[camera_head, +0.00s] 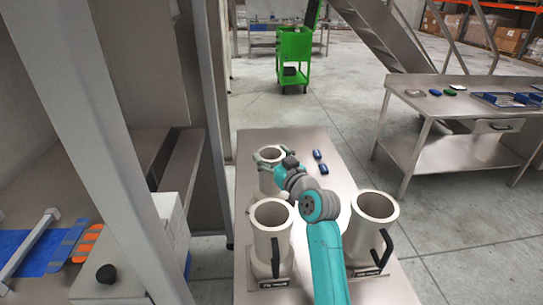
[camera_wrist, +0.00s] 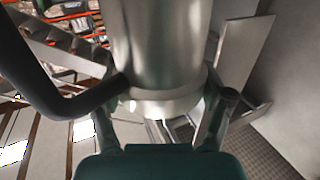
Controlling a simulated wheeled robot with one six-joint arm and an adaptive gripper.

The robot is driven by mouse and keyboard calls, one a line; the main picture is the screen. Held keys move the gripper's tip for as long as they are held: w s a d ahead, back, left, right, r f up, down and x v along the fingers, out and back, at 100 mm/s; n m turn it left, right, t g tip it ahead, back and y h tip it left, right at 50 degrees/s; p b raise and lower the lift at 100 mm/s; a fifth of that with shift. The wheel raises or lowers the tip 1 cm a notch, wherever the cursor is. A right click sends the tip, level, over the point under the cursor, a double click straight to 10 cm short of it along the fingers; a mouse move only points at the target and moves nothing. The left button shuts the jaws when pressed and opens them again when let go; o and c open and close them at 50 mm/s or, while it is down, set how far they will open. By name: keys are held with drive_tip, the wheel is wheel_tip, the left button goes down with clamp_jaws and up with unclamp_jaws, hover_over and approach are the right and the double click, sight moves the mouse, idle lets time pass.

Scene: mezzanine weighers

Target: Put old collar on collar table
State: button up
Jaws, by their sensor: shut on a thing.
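My gripper (camera_head: 272,161) is shut on a steel collar (camera_head: 270,182), a hollow cylinder with a flange, over the far left part of the steel table (camera_head: 318,147). In the wrist view the collar (camera_wrist: 165,45) stands between my fingers, which sit near its flange, with its black handle (camera_wrist: 60,103) to the left. Whether its base touches the table is hidden by my arm and a nearer collar. I cannot tell from any marking which collar is the old one.
Two similar collars with black handles stand nearer on labelled plates, one left (camera_head: 271,215) and one right (camera_head: 374,207). Two small blue items (camera_head: 320,162) lie behind. A side bench (camera_head: 455,105), a green cart (camera_head: 294,45) and stairs stand beyond. A machine frame rises at left.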

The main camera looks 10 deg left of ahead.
drive_tip(key=o, duration=1.7)
drive_tip(key=shift+f, duration=0.1)
drive_tip(key=shift+s, duration=0.1)
drive_tip(key=v, duration=1.2)
drive_tip(key=shift+a, duration=0.1)
